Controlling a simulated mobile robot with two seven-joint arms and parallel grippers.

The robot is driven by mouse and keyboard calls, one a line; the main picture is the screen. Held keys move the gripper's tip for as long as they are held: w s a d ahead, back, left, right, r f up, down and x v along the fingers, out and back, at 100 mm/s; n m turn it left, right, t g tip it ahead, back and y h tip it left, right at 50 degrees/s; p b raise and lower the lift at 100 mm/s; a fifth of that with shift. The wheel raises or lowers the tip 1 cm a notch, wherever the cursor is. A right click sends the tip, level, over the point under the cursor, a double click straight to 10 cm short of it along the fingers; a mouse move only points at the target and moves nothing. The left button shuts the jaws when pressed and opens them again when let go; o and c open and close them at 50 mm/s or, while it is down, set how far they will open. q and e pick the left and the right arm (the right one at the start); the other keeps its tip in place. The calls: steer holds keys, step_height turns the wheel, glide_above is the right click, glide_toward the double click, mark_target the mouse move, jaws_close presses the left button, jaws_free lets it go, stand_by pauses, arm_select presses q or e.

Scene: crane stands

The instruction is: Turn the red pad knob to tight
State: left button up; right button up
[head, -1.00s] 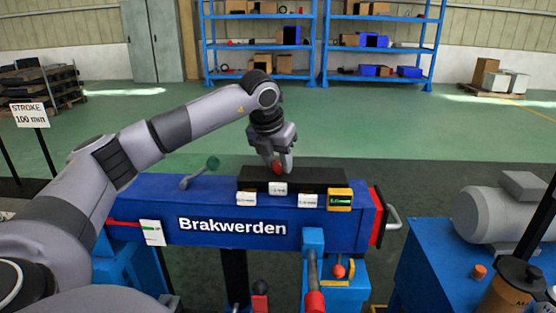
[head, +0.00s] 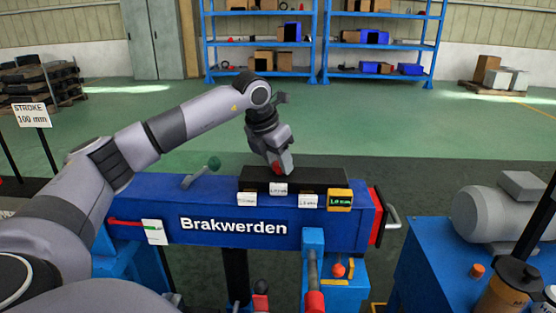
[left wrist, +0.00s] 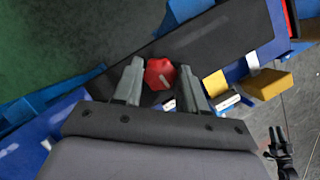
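The red pad knob (head: 277,169) sits on top of a black block (head: 322,177) on the blue "Brakwerden" beam (head: 175,215). My left gripper (head: 281,163) comes down on it from above and partly hides it. A yellow gauge (head: 340,200) with a lit green display stands at the block's right end.
A green-knobbed lever (head: 213,163) rises from the beam left of the block. A red-tipped handle (head: 315,301) and a red ball knob (head: 339,270) are in front, below the beam. A grey motor (head: 503,215) stands at the right.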

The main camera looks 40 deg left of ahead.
arm_select(q)
steer(key=shift+o, duration=1.2)
steer(key=v, duration=0.7)
